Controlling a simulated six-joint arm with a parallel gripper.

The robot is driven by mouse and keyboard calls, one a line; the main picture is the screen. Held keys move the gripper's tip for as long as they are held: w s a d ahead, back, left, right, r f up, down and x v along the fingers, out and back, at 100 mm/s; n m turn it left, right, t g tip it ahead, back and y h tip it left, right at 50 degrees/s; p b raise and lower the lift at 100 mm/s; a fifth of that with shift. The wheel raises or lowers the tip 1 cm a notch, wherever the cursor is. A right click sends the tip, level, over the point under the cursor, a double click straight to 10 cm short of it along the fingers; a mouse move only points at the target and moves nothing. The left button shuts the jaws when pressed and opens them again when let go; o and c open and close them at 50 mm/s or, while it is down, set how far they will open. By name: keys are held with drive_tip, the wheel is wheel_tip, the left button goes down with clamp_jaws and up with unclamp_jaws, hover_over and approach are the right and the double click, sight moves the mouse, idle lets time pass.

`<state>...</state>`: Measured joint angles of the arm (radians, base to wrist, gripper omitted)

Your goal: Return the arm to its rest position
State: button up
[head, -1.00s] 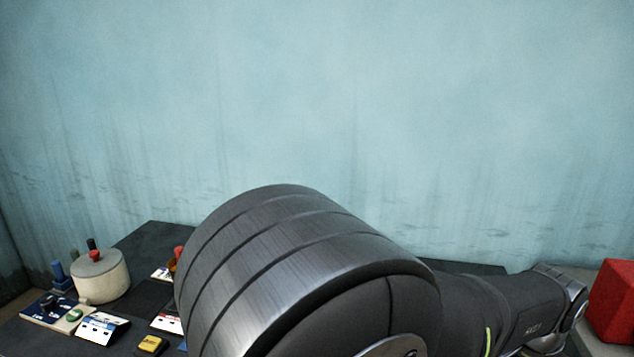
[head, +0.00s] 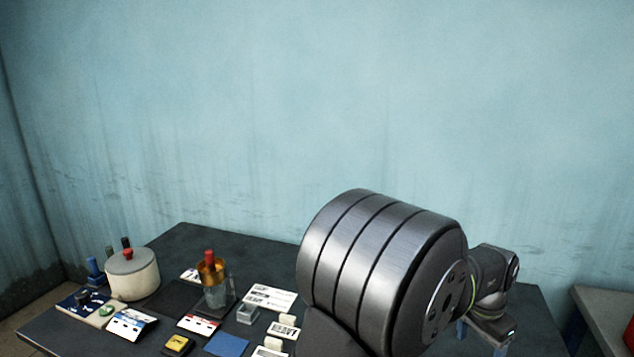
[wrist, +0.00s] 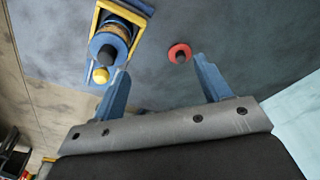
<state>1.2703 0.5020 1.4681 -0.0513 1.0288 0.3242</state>
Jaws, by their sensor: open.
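My arm fills the lower right of the head view, with its large dark joint in front of the table. My gripper (wrist: 164,84) is open in the wrist view, its two blue fingers wide apart with nothing held between them. Beyond the fingertips, a red disc with a dark knob (wrist: 180,53) shows over the dark table, apart from both fingers. Near the left finger is a blue round part (wrist: 108,46) in a yellow frame (wrist: 96,20). In the head view the gripper end is low at the right, only partly visible.
On the dark table (head: 190,243) stand a pale pot with a red knob (head: 132,275), a clear beaker with an amber piece and red top (head: 216,296), white cards (head: 268,297) and a blue square (head: 227,343). A grey surface (head: 608,310) is at the right edge.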

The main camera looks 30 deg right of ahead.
drive_tip(key=shift+w+d+f, duration=0.2)
drive_tip(key=shift+w+f, duration=1.8)
drive_tip(key=shift+w, duration=0.3)
drive_tip(key=shift+w+d+f, duration=0.15)
drive_tip(key=shift+w+f, duration=1.85)
drive_tip(key=shift+w, duration=0.25)
drive_tip(key=o, duration=0.6)
drive_tip(key=shift+o, duration=0.3)
drive_tip(key=s+d+r+n, duration=0.1)
drive_tip(key=s+r+n, duration=0.2)
drive_tip(key=s+r, duration=0.3)
drive_tip(key=shift+s+r+n+y, duration=0.3)
drive_tip(key=shift+s+y, duration=0.1)
drive_tip(key=shift+s, duration=0.65)
drive_tip(key=s+a+r+n+y, duration=0.1)
drive_tip(key=s+a+r+n, duration=0.1)
drive_tip(key=s+r+n, duration=0.5)
drive_tip(key=shift+m, duration=0.8)
drive_tip(key=f, duration=0.3)
drive_tip(key=s+f, duration=0.1)
drive_tip(key=f, duration=0.2)
drive_tip(key=s+f, duration=0.1)
drive_tip(key=f, duration=0.2)
drive_tip(key=shift+s+d, duration=0.1)
drive_tip(key=shift+d, duration=0.05)
